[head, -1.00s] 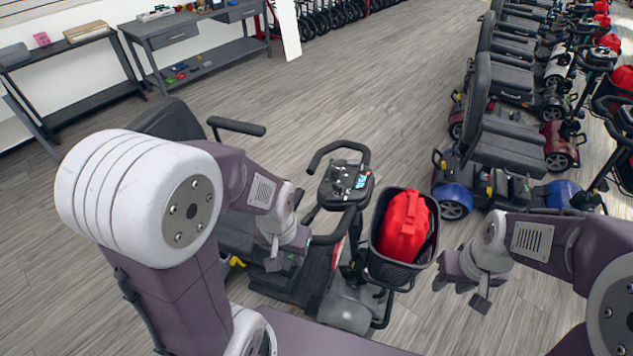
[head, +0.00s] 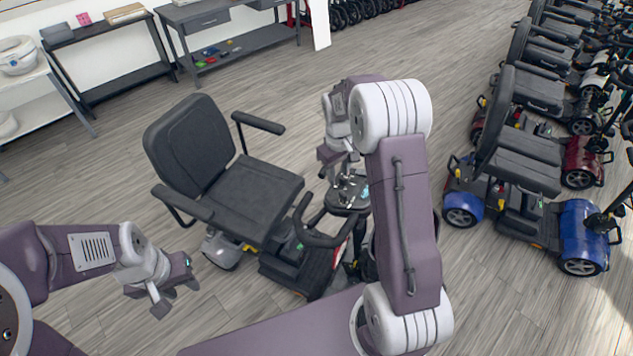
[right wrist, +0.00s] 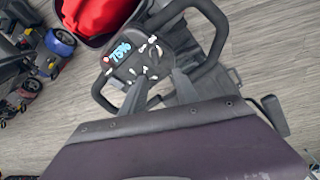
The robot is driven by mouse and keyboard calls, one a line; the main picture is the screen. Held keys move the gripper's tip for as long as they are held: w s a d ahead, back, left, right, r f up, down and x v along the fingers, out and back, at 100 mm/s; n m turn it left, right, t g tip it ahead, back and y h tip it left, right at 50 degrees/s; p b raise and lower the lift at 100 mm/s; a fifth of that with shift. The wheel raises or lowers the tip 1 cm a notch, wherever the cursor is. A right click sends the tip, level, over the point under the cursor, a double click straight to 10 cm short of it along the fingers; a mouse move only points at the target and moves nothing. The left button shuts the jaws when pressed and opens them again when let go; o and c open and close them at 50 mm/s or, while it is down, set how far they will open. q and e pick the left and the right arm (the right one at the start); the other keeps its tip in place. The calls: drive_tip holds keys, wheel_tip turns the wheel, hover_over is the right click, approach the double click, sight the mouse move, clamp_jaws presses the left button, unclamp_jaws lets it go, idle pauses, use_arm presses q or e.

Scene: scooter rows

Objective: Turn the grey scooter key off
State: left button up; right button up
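The scooter with a dark grey seat (head: 225,180) stands in the middle of the head view. Its tiller console (head: 347,194) is partly hidden by my right arm. In the right wrist view the console (right wrist: 140,58) has a lit 75% display (right wrist: 120,51), several pale controls and a small red spot. I cannot tell which part is the key. My right gripper (right wrist: 158,82) points at the console with its fingers apart and nothing between them; I cannot tell whether they touch it. My left gripper (head: 172,290) is open and empty, left of the scooter and away from it.
A blue scooter (head: 540,220) and a row of others stand at the right. The tiller's handlebar loop (right wrist: 215,30) surrounds the console. A basket with a red bag (right wrist: 95,14) is beside it. Workbenches (head: 225,50) line the back wall. Floor is clear behind the seat.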

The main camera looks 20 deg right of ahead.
sight(343, 194)
drive_tip(key=shift+s+d+f, duration=0.1)
drive_tip(key=shift+s+d, duration=0.35)
drive_tip(key=shift+d, duration=0.15)
drive_tip(key=shift+f, duration=0.2)
drive_tip(key=f, duration=0.3)
drive_tip(key=f+p, duration=0.1)
drive_tip(key=f, duration=0.1)
drive_tip(key=f+p, duration=0.1)
drive_tip(key=f, duration=0.2)
drive_tip(key=shift+d+f, duration=0.3)
drive_tip(key=shift+f, duration=0.05)
use_arm(q)
wheel_tip(343, 194, up, 3)
drive_tip(key=shift+d+f, duration=0.15)
use_arm(e)
clamp_jaws()
